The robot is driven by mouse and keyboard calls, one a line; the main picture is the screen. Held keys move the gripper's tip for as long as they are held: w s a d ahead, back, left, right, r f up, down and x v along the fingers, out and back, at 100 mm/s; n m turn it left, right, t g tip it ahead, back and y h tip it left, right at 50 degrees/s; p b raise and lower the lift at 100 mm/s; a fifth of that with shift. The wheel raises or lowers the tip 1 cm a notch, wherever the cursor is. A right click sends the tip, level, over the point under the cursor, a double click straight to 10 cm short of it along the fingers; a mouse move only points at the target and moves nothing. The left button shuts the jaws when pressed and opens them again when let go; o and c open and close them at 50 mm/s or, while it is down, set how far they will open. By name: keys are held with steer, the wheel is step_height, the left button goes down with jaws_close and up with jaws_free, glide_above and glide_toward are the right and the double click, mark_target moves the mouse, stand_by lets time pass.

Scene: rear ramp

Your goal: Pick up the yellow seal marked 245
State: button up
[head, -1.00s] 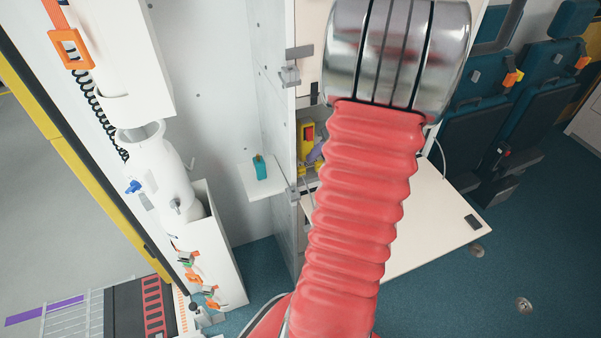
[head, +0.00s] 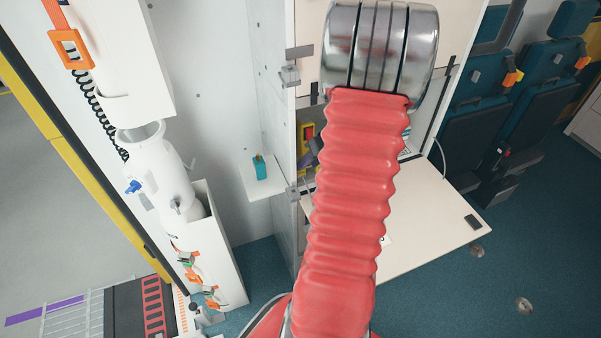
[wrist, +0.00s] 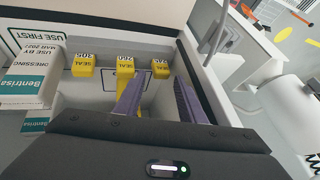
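Three yellow seals hang or stand in a row at the back of a pale compartment in the wrist view: a left seal (wrist: 83,66), a middle seal (wrist: 124,64) and a right seal (wrist: 160,69). The left finger overlaps the lower part of the middle seal; the right finger is below and right of the right seal. In the head view my arm hides most of my gripper.
White and teal dressing boxes (wrist: 33,85) stand left of the seals in the wrist view. The compartment's dark-edged wall (wrist: 207,80) runs close along the right. In the head view, a small shelf (head: 264,187) holds a teal bottle (head: 260,167), left of a pale worktop (head: 430,225).

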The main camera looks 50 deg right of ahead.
steer(key=shift+x, duration=2.05)
steer(key=shift+w+r, duration=0.1)
steer(key=shift+c, duration=0.5)
steer(key=c, duration=0.7)
steer(key=shift+r, duration=0.85)
step_height(320, 180, up, 2)
steer(key=shift+r, duration=0.1)
jaws_close()
steer(key=s+d, duration=0.1)
steer(key=s, duration=1.7)
